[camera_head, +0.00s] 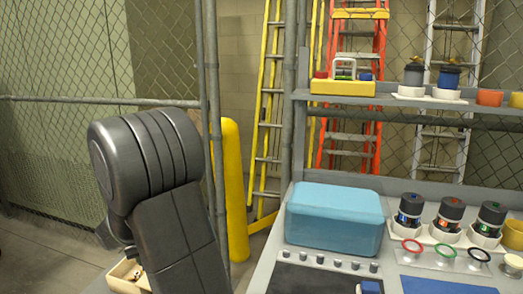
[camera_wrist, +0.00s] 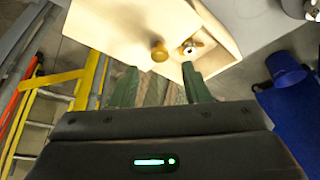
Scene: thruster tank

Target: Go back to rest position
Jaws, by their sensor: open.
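My gripper (camera_wrist: 158,70) shows in the wrist view with its two green fingers spread apart and nothing between them. A pale wooden box (camera_wrist: 120,28) lies beyond the fingertips. A round brass knob (camera_wrist: 159,53) and a small metallic piece (camera_wrist: 190,46) show at the box. In the head view my dark grey arm stands raised at the left, and my gripper's fingers are not visible there. The wooden box (camera_head: 122,276) shows low at the left, partly hidden by my arm.
A blue lidded bin (camera_head: 335,220) stands on the grey bench, beside several dark canisters and coloured rings. A yellow post (camera_head: 236,190) stands just right of my arm. A shelf (camera_head: 440,100) carries more parts. A blue cup (camera_wrist: 285,68) shows in the wrist view.

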